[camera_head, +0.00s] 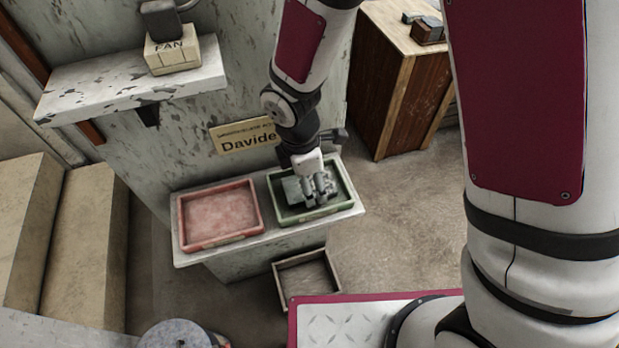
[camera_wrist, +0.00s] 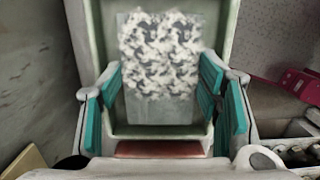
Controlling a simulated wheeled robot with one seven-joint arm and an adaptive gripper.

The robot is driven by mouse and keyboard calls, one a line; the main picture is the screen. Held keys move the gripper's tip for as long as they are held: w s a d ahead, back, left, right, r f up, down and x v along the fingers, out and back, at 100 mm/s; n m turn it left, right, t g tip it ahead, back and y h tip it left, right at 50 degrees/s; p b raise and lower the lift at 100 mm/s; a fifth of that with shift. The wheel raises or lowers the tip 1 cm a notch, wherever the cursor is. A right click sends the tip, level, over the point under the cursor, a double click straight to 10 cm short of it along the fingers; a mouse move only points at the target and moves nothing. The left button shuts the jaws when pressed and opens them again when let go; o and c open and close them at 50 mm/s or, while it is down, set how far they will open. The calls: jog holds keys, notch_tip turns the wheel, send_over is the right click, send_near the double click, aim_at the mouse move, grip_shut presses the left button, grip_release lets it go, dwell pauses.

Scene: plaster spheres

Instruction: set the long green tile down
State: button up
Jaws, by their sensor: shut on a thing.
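My gripper (camera_head: 318,188) is over the green tray (camera_head: 283,217), with its fingers down inside the rim. In the wrist view my gripper (camera_wrist: 161,80) has its teal-padded fingers on either side of a long grey-green tile (camera_wrist: 160,112), shut on it. The tile's far part is covered by a white and grey speckled pattern. It lies lengthwise away from the wrist camera, within the walls of the green tray (camera_wrist: 228,35). In the head view the fingers hide most of the tile (camera_head: 291,190). I cannot tell whether it touches the tray floor.
A red tray (camera_head: 218,215), seemingly empty, stands left of the green one on the same ledge (camera_head: 215,254). A "Davide" sign (camera_head: 245,136) is on the wall behind. An open wooden box (camera_head: 307,276) is below. A shelf (camera_head: 130,82) holds a block marked FAN (camera_head: 172,54).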

jog(key=shift+f+b, duration=0.3)
jog(key=shift+f, duration=0.2)
jog(key=o, duration=1.6)
jog(key=shift+r, duration=0.1)
jog(key=shift+r+p, duration=1.55)
jog(key=shift+r, duration=0.35)
